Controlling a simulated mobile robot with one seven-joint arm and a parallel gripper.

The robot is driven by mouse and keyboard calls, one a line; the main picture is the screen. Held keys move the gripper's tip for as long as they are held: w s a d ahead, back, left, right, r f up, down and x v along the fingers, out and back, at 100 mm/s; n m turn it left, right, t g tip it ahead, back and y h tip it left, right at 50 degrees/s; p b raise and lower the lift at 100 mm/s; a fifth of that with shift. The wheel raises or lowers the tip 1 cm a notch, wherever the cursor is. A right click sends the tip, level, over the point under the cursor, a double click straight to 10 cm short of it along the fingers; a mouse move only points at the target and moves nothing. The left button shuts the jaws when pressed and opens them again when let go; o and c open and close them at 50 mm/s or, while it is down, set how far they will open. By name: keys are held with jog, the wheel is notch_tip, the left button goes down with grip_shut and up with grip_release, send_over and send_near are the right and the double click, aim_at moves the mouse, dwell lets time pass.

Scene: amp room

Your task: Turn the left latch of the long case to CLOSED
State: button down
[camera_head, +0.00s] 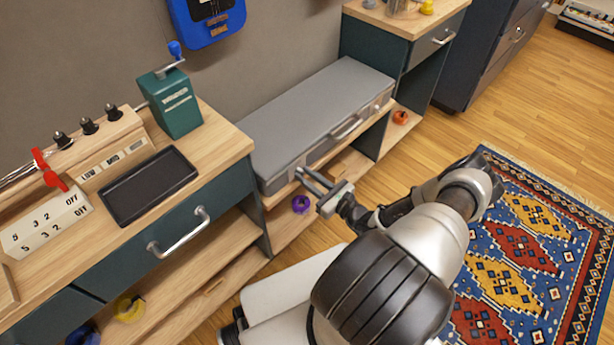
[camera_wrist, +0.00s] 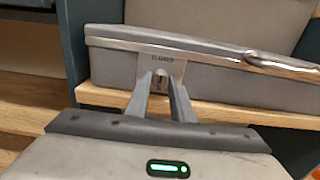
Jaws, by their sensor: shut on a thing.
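The long grey case (camera_head: 318,112) lies lid shut on a low wooden shelf, and its front fills the upper part of the wrist view (camera_wrist: 210,75). Its left latch (camera_wrist: 160,72) sits on a metal plate with a small label that is too blurred to read surely. My gripper (camera_head: 304,176) is at the left part of the case front. In the wrist view my gripper (camera_wrist: 161,82) has its two fingers closed on the latch's small knob, one on each side. The fingertips partly hide the knob, so its exact angle is hard to tell.
The case's handle (camera_head: 348,127) is right of my gripper, and the right latch (camera_head: 377,107) is beyond it. A wooden-topped teal cabinet (camera_head: 225,148) stands close on the left. A purple ring-shaped object (camera_head: 301,204) is below my gripper. A patterned rug (camera_head: 530,250) lies right.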

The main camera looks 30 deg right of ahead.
dwell(0.4)
jog(key=c, duration=1.5)
grip_release()
jog(key=shift+c, duration=0.2)
jog(key=p+v, duration=0.1)
jog(key=v, duration=1.6)
jog(key=shift+s, duration=0.2)
jog(key=shift+d, duration=0.1)
